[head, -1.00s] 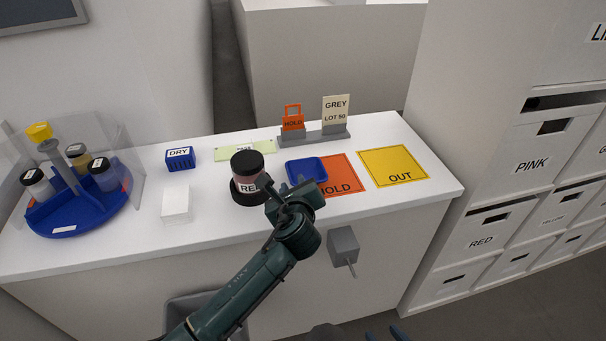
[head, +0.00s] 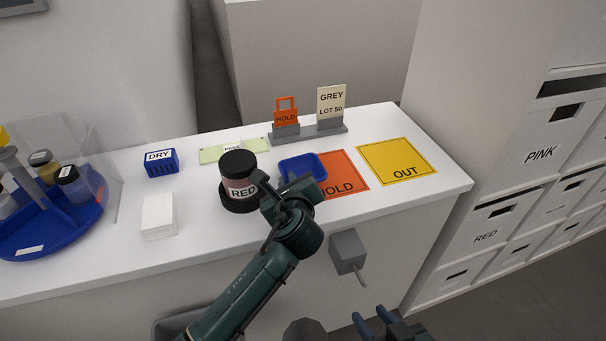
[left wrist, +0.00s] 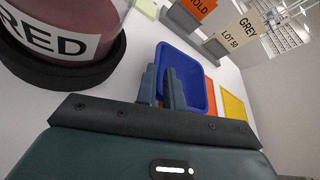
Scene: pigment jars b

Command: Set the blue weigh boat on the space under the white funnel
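The blue weigh boat (head: 303,168) is a shallow square tray at the left edge of the orange HOLD card (head: 345,172). It also shows in the left wrist view (left wrist: 184,75). My left gripper (head: 274,188) is at the boat's near left side. In the left wrist view its fingers (left wrist: 162,85) are close together, one outside and one inside the boat's wall, shut on it. I cannot tell whether the boat is lifted. My right gripper (head: 374,320) is low at the bottom edge, empty, fingers apart. No white funnel shows.
A RED jar (head: 239,187) stands close left of my left gripper. A white block (head: 158,216), DRY box (head: 161,163), and blue carousel (head: 60,235) with jars are further left. The OUT card (head: 397,162) is bare. Sign stands (head: 310,131) are behind.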

